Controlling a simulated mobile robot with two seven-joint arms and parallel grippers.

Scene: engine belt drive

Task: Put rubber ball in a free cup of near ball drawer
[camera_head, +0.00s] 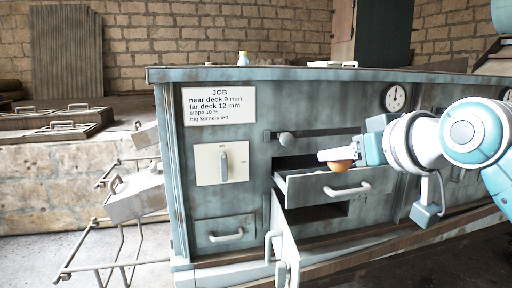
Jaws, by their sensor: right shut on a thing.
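An orange-brown ball (341,166), which I take for the rubber ball, is at the tip of my right gripper (338,156). The gripper is shut on it, reaching in from the right. The ball is at the opening of a pulled-out drawer (307,188) in the blue-grey cabinet. I cannot tell whether it touches the drawer. The drawer's inside and any cups are mostly hidden by its front and my gripper. My left gripper is not in view.
A small hinged door (284,240) stands open below the drawer. A pale round knob (286,139) is above it. A job sign (219,106) and a lever plate (224,163) are at the left. A dial (394,98) is at the upper right. A sloping ledge runs below.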

